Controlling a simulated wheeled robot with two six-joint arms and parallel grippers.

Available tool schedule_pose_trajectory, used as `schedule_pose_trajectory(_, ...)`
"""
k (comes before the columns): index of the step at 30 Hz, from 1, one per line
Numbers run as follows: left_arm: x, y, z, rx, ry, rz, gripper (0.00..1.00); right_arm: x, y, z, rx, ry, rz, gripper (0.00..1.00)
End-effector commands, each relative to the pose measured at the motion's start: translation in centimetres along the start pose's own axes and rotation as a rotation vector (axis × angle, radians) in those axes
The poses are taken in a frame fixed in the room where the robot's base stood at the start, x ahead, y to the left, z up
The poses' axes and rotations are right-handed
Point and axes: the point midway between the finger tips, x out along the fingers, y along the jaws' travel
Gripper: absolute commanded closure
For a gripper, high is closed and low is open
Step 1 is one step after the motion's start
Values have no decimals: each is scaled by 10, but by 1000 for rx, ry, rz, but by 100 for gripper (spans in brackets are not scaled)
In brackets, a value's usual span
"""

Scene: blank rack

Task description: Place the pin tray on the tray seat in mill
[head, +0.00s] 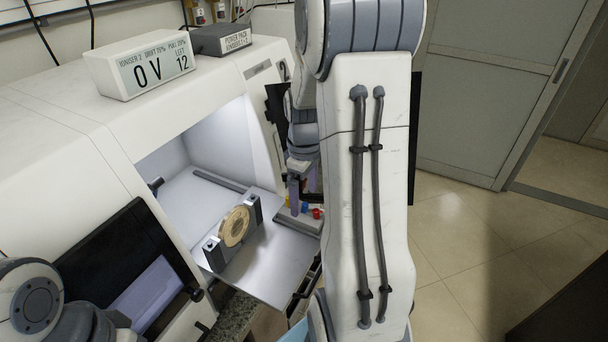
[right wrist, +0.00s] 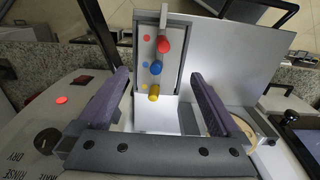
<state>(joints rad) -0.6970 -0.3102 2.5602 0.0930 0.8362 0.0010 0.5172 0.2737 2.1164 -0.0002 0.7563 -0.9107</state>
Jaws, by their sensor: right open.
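The pin tray (right wrist: 177,78) is a grey plate with red, blue and yellow pins and matching coloured dots. My right gripper (right wrist: 160,76) is open, with one purple finger on each side of the tray's near end. It looks empty and above the tray; contact cannot be told. In the head view the right gripper (head: 300,192) is mostly hidden. The tray seat cannot be made out under the tray. My left gripper is out of view.
A round tan blank (head: 235,226) stands in a dark clamp on the deck (head: 270,262), left of the tray. The mill (head: 60,110) has an open lit chamber. A display box (head: 145,68) and power pack (head: 222,38) sit on top.

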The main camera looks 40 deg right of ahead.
Motion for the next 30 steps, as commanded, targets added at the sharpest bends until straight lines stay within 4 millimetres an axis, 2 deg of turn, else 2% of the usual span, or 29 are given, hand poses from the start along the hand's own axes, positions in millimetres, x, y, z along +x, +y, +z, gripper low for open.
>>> schedule_pose_trajectory(3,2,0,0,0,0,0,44,-28,2,-1,1,5,6,0)
schedule_pose_trajectory(9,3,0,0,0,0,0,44,-60,1,-1,1,4,4,0)
schedule_pose_trajectory(14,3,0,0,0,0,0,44,-69,1,0,1,3,2,0)
schedule_pose_trajectory(20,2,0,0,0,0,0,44,-71,-5,-4,-4,4,2,0)
schedule_pose_trajectory(23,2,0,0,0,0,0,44,-72,-30,-18,-28,10,2,0)
schedule_pose_trajectory(25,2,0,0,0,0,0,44,-72,-62,-33,-53,17,0,0)
schedule_pose_trajectory(26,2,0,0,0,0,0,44,-72,-79,-39,-66,22,-1,0)
schedule_pose_trajectory(27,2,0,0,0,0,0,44,-72,-104,-46,-82,27,-3,0)
schedule_pose_trajectory(30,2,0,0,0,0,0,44,-70,-169,-52,-122,39,-12,0)
